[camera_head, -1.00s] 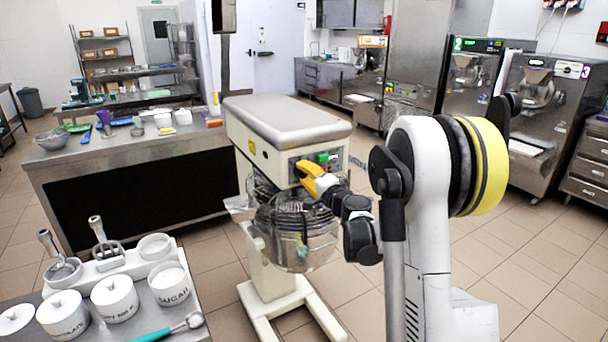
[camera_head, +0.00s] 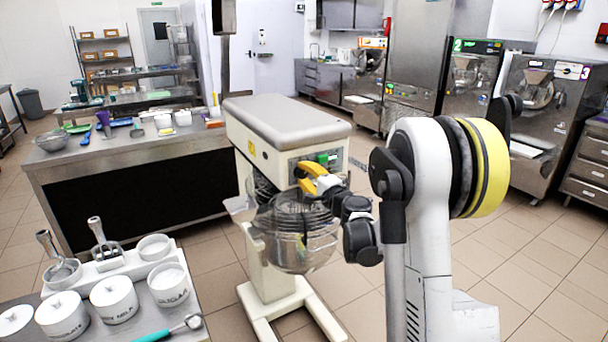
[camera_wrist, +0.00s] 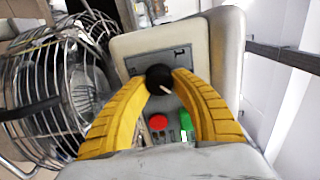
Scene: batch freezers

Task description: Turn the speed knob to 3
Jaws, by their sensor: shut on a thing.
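The planetary mixer (camera_head: 288,125) stands in the middle of the head view, with a control panel on its front. In the wrist view, a round black speed knob (camera_wrist: 159,79) with a pale pointer line sits on the panel (camera_wrist: 175,62). The pointer slants to the lower right; the speed numbers are too small to read. My gripper (camera_wrist: 160,82) has its two yellow fingers on either side of the knob, shut on it. My gripper also shows in the head view (camera_head: 306,178) at the panel, where it hides the knob.
A red button (camera_wrist: 158,122) and a green switch (camera_wrist: 186,120) lie just below the knob, between my fingers. The wire bowl guard (camera_wrist: 60,90) is close on the left. A steel bowl (camera_head: 300,245) hangs under the mixer head. A counter with white jars (camera_head: 115,298) stands at front left.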

